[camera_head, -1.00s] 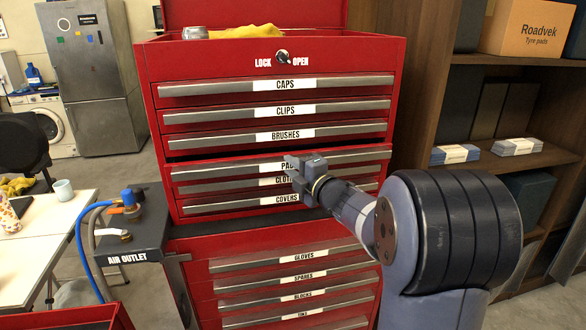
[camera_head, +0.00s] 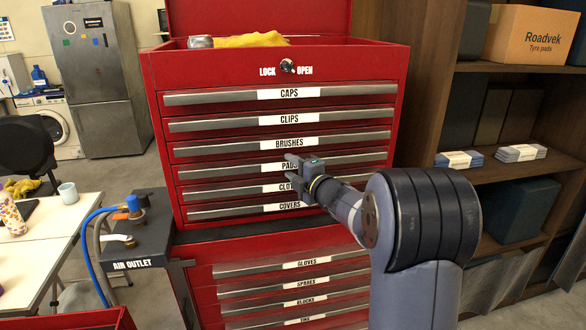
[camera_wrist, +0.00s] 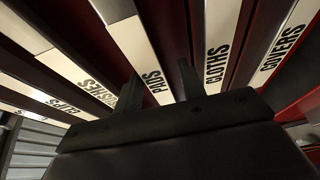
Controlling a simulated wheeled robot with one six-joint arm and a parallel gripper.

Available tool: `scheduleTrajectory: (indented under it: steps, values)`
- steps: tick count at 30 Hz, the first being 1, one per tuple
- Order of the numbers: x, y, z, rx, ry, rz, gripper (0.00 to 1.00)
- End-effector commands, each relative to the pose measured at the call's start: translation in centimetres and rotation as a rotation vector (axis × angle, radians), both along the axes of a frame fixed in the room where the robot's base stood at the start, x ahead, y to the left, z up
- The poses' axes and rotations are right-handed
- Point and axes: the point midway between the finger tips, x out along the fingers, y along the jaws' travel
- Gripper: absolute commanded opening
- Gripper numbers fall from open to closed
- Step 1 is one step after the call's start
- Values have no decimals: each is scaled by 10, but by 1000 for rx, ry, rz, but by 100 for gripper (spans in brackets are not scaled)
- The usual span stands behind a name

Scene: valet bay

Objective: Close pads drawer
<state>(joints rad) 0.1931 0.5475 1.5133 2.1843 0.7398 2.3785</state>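The pads drawer (camera_head: 235,170) is in the upper part of the red tool chest, between the brushes drawer (camera_head: 230,148) and the cloths drawer (camera_head: 235,191). Its front looks level with its neighbours. My gripper (camera_head: 291,168) is at the middle of the pads drawer front and hides part of its label. In the wrist view the two fingers (camera_wrist: 160,85) are apart, with the PADS label (camera_wrist: 150,75) showing between them. Whether they touch the handle I cannot tell.
Caps (camera_head: 230,96) and clips (camera_head: 225,123) drawers are above, covers (camera_head: 240,211) below; all look shut. A yellow cloth (camera_head: 250,40) lies on top. A wooden shelf (camera_head: 500,70) stands right; the air outlet stand (camera_head: 150,240) is left.

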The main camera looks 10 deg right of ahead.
Motion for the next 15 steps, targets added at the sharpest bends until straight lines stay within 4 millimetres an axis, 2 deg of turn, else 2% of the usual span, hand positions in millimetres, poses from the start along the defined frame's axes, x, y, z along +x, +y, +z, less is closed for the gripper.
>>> scheduleTrajectory:
  steps: [9,15]
  values:
    - [-3,-1,2,1,-4,1,40]
    - [-29,-12,1,0,-4,-1,40]
